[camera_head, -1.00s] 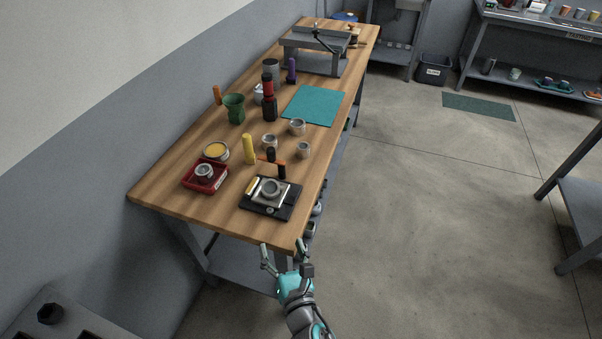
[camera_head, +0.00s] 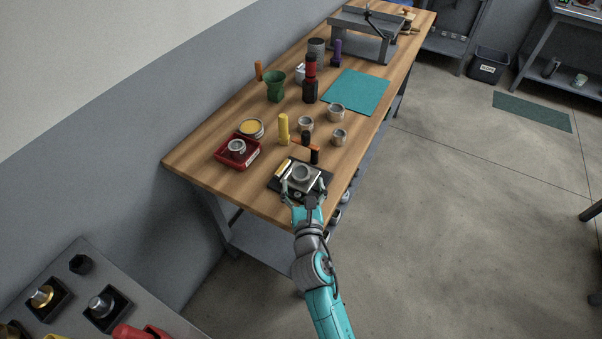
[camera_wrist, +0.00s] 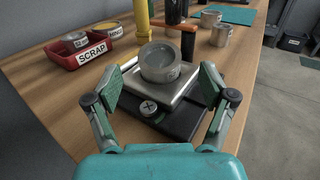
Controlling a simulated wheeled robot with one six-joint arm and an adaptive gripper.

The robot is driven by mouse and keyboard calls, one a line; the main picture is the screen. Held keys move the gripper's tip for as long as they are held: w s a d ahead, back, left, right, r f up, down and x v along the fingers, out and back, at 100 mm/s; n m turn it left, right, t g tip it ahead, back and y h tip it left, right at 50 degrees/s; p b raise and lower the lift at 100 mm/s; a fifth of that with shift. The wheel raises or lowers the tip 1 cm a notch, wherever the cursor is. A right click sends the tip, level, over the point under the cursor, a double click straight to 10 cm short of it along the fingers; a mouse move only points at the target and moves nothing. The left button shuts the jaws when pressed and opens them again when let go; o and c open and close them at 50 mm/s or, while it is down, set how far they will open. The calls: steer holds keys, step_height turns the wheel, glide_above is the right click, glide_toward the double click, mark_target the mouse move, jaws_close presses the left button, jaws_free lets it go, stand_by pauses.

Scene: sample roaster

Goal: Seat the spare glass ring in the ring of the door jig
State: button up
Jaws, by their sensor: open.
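The door jig (camera_head: 285,184) lies near the front end of the wooden bench. It has a black base, a metal plate (camera_wrist: 150,92) with a screw at its near corner, and a grey round ring (camera_wrist: 160,62) standing on the plate. The ring also shows in the head view (camera_head: 302,173). I cannot tell whether glass sits in it, and cannot pick out the spare glass ring for sure. My gripper (camera_head: 304,190) is open and empty at the jig's near side. In the wrist view its fingers (camera_wrist: 165,85) stand apart left and right of the plate, apparently not touching the ring.
A red tray (camera_head: 238,160) marked SCRAP holds a grey round piece (camera_head: 236,146). A yellow-filled tin (camera_head: 251,128), a yellow cylinder (camera_head: 283,128) and an orange-and-black tool (camera_head: 314,155) stand near the jig. Several small metal cups (camera_head: 340,136) are behind it. The teal mat (camera_head: 356,92) is clear.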

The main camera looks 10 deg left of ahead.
mark_target(301, 175)
steer(key=shift+x, duration=1.6)
steer(key=c, duration=1.4)
